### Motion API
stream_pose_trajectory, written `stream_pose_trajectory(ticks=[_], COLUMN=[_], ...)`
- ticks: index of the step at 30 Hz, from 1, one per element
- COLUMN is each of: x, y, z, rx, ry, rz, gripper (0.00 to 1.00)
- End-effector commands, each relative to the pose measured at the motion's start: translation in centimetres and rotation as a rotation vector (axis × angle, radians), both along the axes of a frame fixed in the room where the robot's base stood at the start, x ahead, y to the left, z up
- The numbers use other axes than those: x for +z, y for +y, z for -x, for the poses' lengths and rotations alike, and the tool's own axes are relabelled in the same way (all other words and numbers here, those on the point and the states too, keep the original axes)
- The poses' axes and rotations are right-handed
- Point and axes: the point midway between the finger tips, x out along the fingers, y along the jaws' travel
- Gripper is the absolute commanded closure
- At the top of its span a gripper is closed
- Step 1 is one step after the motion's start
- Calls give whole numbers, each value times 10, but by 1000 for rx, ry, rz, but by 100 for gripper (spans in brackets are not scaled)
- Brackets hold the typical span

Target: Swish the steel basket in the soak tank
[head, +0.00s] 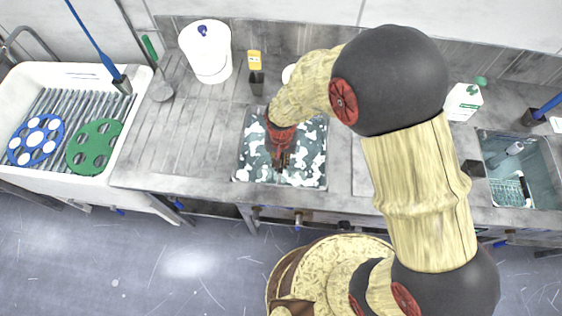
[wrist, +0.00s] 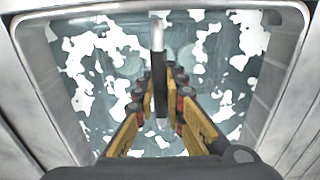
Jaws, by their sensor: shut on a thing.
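The soak tank (head: 308,184) is a square steel basin set in the bench, filled with teal liquid under patches of white foam. Its steel wall frames the wrist view (wrist: 268,118). My gripper (head: 281,160) points down into the tank, near its middle. The rest of the basket is hidden by liquid, foam and fingers. Faint pale round shapes show under the surface; I cannot tell what they are.
At left, a white sink (head: 60,72) holds a blue disc (head: 36,139) and a green disc (head: 95,147) on a ribbed rack. A white bucket (head: 206,55) and yellow-topped bottle (head: 255,70) stand behind the tank. A second basin (head: 505,150) is at right.

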Motion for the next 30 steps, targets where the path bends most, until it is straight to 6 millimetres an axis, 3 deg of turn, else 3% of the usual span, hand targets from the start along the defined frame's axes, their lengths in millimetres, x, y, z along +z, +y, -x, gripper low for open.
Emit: stream_pose_trajectory(ticks=[10,22,30], x=[3,23,17], y=[1,0,0], z=[-1,-1,-1], rx=[0,0,0], ry=[-2,-1,-1], rz=[-1,-1,-1], gripper=[100,100,100])
